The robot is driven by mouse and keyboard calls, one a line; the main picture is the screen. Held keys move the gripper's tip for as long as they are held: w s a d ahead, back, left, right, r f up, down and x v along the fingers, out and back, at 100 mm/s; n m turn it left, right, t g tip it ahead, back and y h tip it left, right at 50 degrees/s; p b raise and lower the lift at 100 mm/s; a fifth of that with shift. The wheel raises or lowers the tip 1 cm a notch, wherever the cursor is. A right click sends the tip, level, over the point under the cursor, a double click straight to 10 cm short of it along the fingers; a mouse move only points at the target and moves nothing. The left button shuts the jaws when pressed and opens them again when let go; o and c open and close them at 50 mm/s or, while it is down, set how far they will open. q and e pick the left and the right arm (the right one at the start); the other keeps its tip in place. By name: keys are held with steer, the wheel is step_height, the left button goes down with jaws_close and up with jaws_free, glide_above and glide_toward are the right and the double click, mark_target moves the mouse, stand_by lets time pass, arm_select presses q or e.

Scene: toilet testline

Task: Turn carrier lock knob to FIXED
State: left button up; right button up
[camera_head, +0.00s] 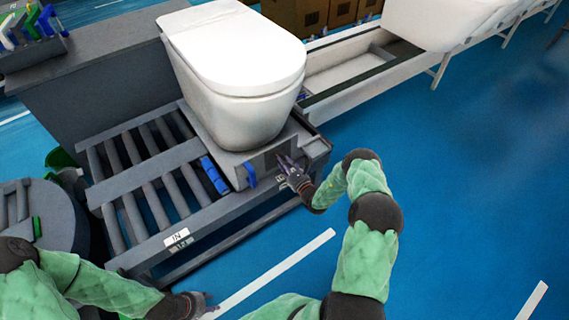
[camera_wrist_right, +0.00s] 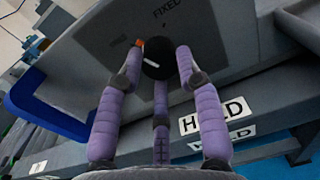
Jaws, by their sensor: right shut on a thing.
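The carrier (camera_head: 243,158) is a grey block under the white toilet (camera_head: 240,75) on the roller conveyor. The black lock knob (camera_wrist_right: 155,60) is on the carrier's side panel (camera_wrist_right: 100,50) in the right wrist view. It has a white line on its face and an orange mark at its upper left, on the side of a faint, hard-to-read label (camera_wrist_right: 119,43). The word FIXED (camera_wrist_right: 167,8) is above the knob. My right gripper (camera_head: 287,165) is shut on the knob, its purple fingers around it. My left gripper (camera_head: 203,304) is low in the head view, away from the carrier; its opening is unclear.
A blue handle (camera_wrist_right: 45,105) sticks out beside the panel. A HOLD label (camera_wrist_right: 216,115) is on the grey conveyor frame below. The roller conveyor (camera_head: 150,190) extends left. A second line (camera_head: 350,75) runs behind at the right. The blue floor (camera_head: 470,190) is open at right.

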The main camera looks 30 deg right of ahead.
steer(key=m, duration=0.6)
steer(key=m+p, duration=0.1)
steer(key=m, duration=0.5)
steer(key=shift+d+r+m+y, duration=0.2)
steer(key=shift+m+y, duration=0.1)
stand_by(0.3)
steer(key=o, duration=1.2)
steer(key=shift+c, duration=0.2)
steer(key=shift+f, duration=0.1)
